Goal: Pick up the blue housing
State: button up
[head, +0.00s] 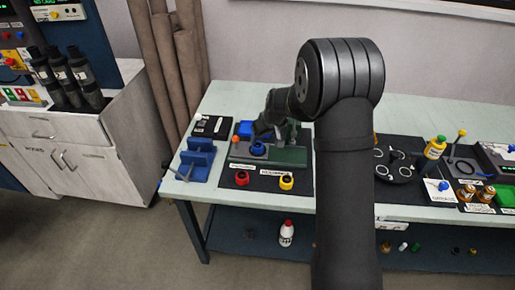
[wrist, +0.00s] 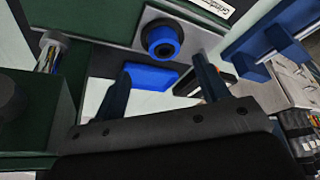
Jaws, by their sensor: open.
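The blue housing (head: 257,149) is a short blue ring with a dark centre. It sits on a grey block at the front of the green machine on the table. In the wrist view the blue housing (wrist: 164,41) is at the top middle, beyond my fingertips and apart from them. My gripper (head: 266,128) is above and just behind the housing in the head view, partly hidden by its own wrist. In the wrist view my gripper (wrist: 163,76) has its two dark fingers spread with nothing held between them.
A blue block (head: 243,129) lies behind the housing; it shows between my fingers in the wrist view (wrist: 150,77). A blue vise (head: 197,159) stands to the left. A red housing (head: 241,178) and a yellow housing (head: 286,182) sit in front. The green machine (head: 288,154) is close on the right.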

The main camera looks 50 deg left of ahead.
aim_at(258, 145)
jog(key=shift+s+x, duration=0.15)
jog(key=shift+x, duration=1.6)
jog(key=shift+s+x, duration=0.1)
jog(key=shift+x, duration=1.65)
jog(key=shift+a, duration=0.15)
jog(key=c, duration=1.1)
jog(key=shift+r, duration=0.1)
